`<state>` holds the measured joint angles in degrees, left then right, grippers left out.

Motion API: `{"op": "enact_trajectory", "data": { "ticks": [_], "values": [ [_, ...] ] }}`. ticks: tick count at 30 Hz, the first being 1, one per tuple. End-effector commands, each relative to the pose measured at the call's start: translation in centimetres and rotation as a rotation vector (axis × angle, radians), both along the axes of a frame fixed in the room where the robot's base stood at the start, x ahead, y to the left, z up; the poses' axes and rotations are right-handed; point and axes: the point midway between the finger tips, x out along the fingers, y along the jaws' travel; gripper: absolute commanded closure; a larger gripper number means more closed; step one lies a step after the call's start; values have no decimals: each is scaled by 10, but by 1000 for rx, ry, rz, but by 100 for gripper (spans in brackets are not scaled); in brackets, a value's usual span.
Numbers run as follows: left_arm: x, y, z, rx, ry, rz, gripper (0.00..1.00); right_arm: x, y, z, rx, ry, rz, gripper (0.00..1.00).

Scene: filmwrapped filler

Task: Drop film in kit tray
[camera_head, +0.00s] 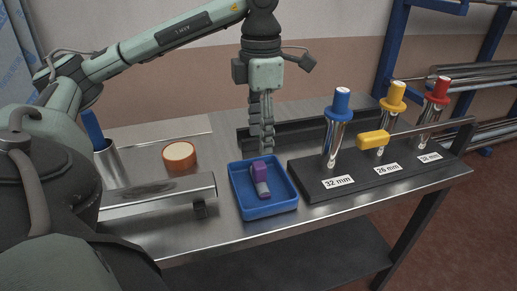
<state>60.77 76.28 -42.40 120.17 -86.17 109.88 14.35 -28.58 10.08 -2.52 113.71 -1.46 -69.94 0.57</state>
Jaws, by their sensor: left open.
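The kit tray (284,203) is a shallow blue tray on the metal bench. Inside it lies a small piece, purple (259,170) at the far end and grey (263,190) at the near end; I cannot tell for sure whether it is the film. My left gripper (265,151) points down just above the far part of the tray. It is open, with nothing seen held in it. Its fingers look nearly in line from this side, so the gap between them hardly shows. My right gripper is not in view.
A black rack (372,185) right of the tray holds upright metal cylinders with blue, yellow and red tops, labelled 32 mm and 26 mm among others. A yellow piece (373,139) is at its middle. Left are an orange-sided roll (179,156) and a metal bar (160,195).

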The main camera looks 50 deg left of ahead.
Motion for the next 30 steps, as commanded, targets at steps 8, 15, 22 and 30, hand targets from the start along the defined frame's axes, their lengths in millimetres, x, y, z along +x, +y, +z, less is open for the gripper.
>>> {"op": "enact_trajectory", "data": {
  "ticks": [8,15,22,30],
  "values": [
    [1,0,49,-1,-5,-1,51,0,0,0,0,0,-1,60],
    [1,0,68,1,-6,-1,51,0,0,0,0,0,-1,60],
    [1,0,87,0,-4,-2,51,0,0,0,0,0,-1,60],
    [0,0,101,0,-2,0,51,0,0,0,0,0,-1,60]
  ]
}}
